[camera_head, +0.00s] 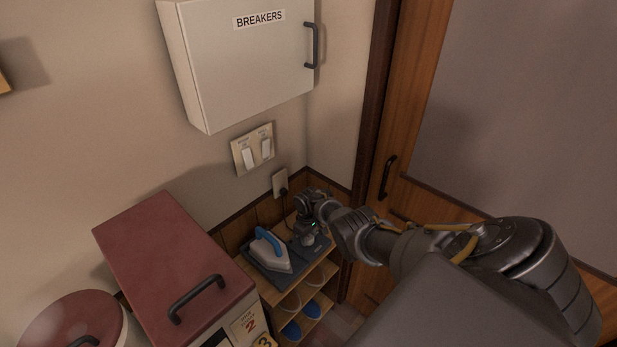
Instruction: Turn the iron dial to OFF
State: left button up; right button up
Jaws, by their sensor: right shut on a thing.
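The iron (269,253), white with a blue handle, rests on a dark base (291,277) on top of a small wooden shelf. A pale round dial (309,240) shows at the right part of that base. My right gripper (308,233) reaches in from the right and points down over the dial. It is shut on the dial as far as I can tell; its fingertips are small and partly hidden. I cannot read the dial's setting. My left gripper does not show.
A red-topped box (165,255) with a dark handle and a red round lid (68,322) stand at the lower left. Slippers (291,329) lie on the shelf below. A breaker box (245,60), switches (254,150) and an outlet (280,183) are on the wall. A wooden door (411,90) is at the right.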

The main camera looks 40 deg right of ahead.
aim_at(308, 238)
jog(key=shift+n, duration=0.7)
jog(key=shift+r, duration=0.1)
jog(key=o, duration=1)
notch_tip(308, 238, up, 11)
jog(key=p, duration=0.4)
jog(key=shift+a, duration=0.1)
jog(key=shift+f, duration=0.25)
